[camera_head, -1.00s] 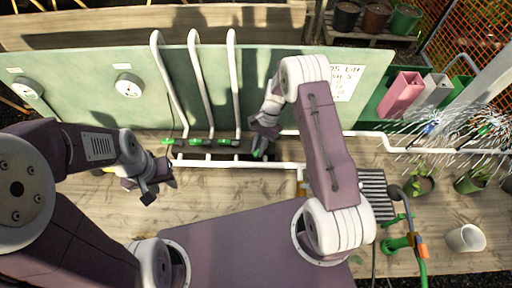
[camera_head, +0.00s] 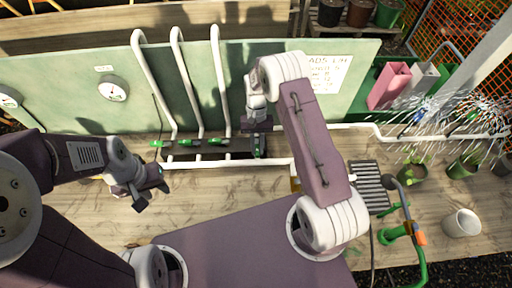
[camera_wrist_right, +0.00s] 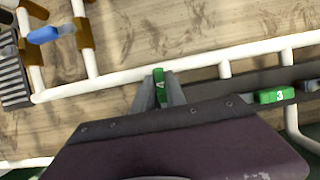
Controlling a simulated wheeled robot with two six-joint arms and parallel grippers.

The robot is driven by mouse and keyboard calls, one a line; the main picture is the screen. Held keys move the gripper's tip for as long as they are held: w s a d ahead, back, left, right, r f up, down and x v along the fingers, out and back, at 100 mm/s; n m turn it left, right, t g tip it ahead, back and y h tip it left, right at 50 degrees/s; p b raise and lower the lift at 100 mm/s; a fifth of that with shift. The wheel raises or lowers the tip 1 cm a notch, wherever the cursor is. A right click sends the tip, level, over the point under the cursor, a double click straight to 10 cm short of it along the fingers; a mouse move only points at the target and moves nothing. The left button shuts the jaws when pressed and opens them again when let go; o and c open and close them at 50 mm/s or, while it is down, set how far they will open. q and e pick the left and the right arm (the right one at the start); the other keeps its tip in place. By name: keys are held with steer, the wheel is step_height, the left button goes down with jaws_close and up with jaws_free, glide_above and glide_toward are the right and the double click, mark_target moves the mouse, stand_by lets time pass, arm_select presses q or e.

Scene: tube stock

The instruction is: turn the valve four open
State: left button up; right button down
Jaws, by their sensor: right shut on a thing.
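Valve four's green handle (camera_wrist_right: 158,75) is between the fingers of my right gripper (camera_wrist_right: 159,92) in the right wrist view. The gripper is shut on it. The handle lies across the dark valve bar, while the green handle marked 3 (camera_wrist_right: 275,96) lies along it. In the head view my right gripper (camera_head: 257,150) is at the right end of the valve row and partly hides the handle. My left gripper (camera_head: 152,197) is open and empty above the bench, left of and in front of the valves.
Several green handles, including one (camera_head: 187,142), lie along the bar at the foot of white pipes (camera_head: 186,85). A gauge (camera_head: 113,89) is on the green panel. A blue-handled valve (camera_wrist_right: 50,34) is on nearby pipework.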

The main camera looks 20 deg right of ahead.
steer(key=shift+s+f, duration=0.1)
stand_by(0.3)
steer(key=c, duration=1.4)
jaws_free()
steer(key=shift+o, duration=0.2)
steer(key=b+v, duration=0.1)
steer(key=v, duration=0.8)
steer(key=shift+b, duration=0.35)
